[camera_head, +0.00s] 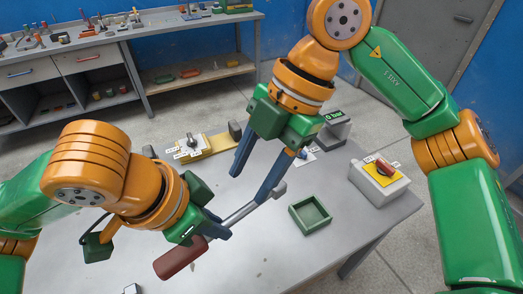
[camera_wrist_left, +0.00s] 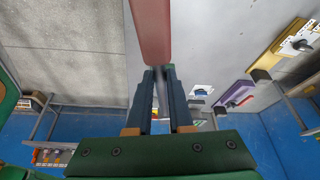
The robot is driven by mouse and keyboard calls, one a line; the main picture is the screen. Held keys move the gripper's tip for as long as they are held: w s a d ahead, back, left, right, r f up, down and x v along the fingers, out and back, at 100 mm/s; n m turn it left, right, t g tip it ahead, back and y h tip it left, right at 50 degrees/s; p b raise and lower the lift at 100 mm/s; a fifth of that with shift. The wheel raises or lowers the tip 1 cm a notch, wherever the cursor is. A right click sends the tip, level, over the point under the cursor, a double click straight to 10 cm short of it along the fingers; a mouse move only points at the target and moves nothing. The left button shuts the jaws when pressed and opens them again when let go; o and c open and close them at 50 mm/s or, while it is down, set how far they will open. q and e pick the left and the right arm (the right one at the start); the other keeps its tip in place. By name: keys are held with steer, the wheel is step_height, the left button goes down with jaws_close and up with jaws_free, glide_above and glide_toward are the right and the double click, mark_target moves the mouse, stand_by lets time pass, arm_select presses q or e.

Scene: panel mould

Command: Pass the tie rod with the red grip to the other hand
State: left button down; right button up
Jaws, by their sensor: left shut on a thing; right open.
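The tie rod's red grip (camera_head: 181,258) points down and left in the head view, with its grey shaft (camera_head: 240,215) running up and right. My left gripper (camera_head: 218,228) is shut on the tie rod just beyond the red grip. The grip also shows at the top of the left wrist view (camera_wrist_left: 150,30), above the closed left fingers (camera_wrist_left: 158,90). My right gripper (camera_head: 250,187) is open and points down from above. One of its fingertips overlaps the shaft near the far end in the head view; I cannot tell whether they touch.
The grey table (camera_head: 260,265) holds an open green tray (camera_head: 311,214), a grey box with a red knob on a yellow plate (camera_head: 382,172), a yellow block with a black dial (camera_head: 192,146) and a "0 bar" unit (camera_head: 335,128). A workbench (camera_head: 100,50) stands behind. The table's front is mostly clear.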

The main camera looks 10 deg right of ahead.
mark_target(234, 214)
steer(key=x, duration=0.8)
steer(key=shift+a+r, duration=0.1)
jaws_close()
arm_select(q)
steer(key=c, duration=0.7)
jaws_free()
steer(key=shift+r, duration=0.1)
